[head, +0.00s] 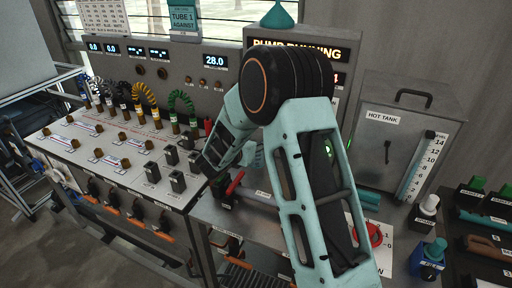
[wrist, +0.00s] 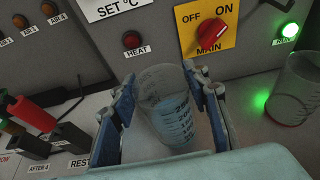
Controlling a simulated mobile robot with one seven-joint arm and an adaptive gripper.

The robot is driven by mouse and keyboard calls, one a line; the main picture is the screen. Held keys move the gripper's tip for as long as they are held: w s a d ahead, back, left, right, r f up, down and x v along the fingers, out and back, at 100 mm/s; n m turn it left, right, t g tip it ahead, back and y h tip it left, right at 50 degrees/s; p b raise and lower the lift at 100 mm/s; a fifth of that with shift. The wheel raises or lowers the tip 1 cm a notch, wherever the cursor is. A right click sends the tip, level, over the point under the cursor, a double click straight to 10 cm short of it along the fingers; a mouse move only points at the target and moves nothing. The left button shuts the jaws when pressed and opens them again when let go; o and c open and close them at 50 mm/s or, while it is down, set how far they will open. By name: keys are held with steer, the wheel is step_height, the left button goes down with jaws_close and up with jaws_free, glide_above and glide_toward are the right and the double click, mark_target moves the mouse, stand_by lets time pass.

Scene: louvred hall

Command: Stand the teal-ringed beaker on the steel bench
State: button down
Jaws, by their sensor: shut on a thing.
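A clear beaker (wrist: 168,112) with dark graduation marks and a pale blue tint stands between the two fingers of my gripper (wrist: 160,82) in the wrist view. The fingers are shut on its sides. I cannot make out a teal ring on it, and its base is hidden by the gripper body. In the head view my arm hides most of the gripper and the beaker. The steel bench (head: 226,216) shows below and left of the arm. I cannot tell whether the held beaker touches a surface.
Another clear beaker (wrist: 292,88) with a reddish ring low down stands at the right, by a green lamp (wrist: 286,32). A red main switch (wrist: 208,35) is just behind the held beaker. The hot tank (head: 400,140) and a socket panel (head: 110,150) flank the arm.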

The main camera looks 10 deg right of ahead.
steer(key=shift+w+f, duration=0.2)
steer(key=shift+f, duration=1.5)
steer(key=shift+f, duration=0.2)
steer(key=c, duration=1.1)
jaws_free()
steer(key=shift+r, duration=0.1)
steer(key=shift+r, duration=0.15)
steer(key=b+v, duration=0.1)
steer(key=v, duration=1.1)
